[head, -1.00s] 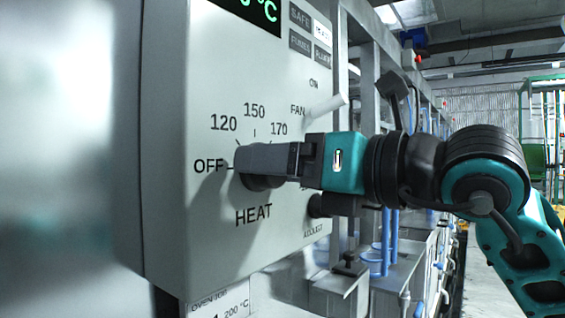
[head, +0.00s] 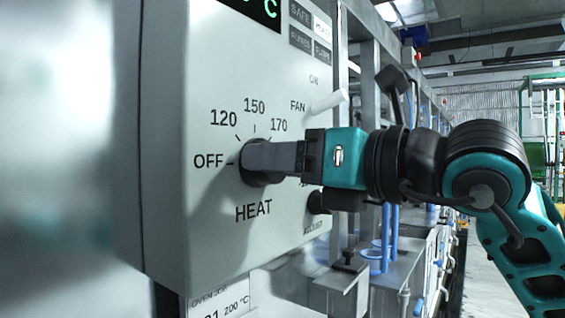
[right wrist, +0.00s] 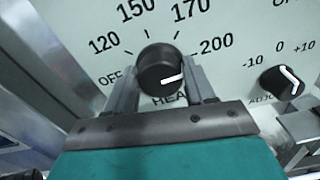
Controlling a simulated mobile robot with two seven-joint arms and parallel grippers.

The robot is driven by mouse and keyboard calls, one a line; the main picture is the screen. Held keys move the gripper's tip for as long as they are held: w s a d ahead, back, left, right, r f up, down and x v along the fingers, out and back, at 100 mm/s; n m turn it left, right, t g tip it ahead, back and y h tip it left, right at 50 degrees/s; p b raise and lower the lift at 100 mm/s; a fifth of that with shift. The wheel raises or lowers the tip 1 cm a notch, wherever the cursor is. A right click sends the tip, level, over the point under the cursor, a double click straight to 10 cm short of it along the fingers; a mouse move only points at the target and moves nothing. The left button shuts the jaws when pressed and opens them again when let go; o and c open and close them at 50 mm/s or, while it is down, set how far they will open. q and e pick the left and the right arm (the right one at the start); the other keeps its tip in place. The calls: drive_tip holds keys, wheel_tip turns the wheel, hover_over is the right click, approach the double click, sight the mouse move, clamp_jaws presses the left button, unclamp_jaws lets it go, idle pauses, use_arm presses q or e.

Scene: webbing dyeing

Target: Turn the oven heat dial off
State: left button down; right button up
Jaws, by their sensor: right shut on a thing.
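The heat dial (head: 258,178) is a round black knob on the front of a pale control box. It also shows in the right wrist view (right wrist: 158,68), with a white pointer line toward the right, below the 200 mark and well away from OFF. My right gripper (head: 262,157) comes in from the right and is shut on the dial. In the right wrist view its two grey fingers (right wrist: 162,82) stand on either side of the knob. The fingers hide part of the dial in the head view. My left gripper is in neither view.
The control box (head: 215,240) also carries a white fan lever (head: 328,102) above my gripper and a black adjust knob (right wrist: 283,80) at its lower right. A green-lit display (head: 262,8) is cut off at the top. Metal frames and blue pipes stand behind at right.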

use_arm(q)
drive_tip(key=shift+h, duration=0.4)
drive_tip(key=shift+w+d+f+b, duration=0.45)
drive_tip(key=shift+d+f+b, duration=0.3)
drive_tip(key=shift+b, duration=1.05)
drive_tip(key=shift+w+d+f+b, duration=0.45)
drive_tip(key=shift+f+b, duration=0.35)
drive_tip(key=shift+b, duration=0.95)
use_arm(e)
drive_tip(key=shift+f+n, duration=0.2)
drive_tip(key=shift+n, duration=17.6)
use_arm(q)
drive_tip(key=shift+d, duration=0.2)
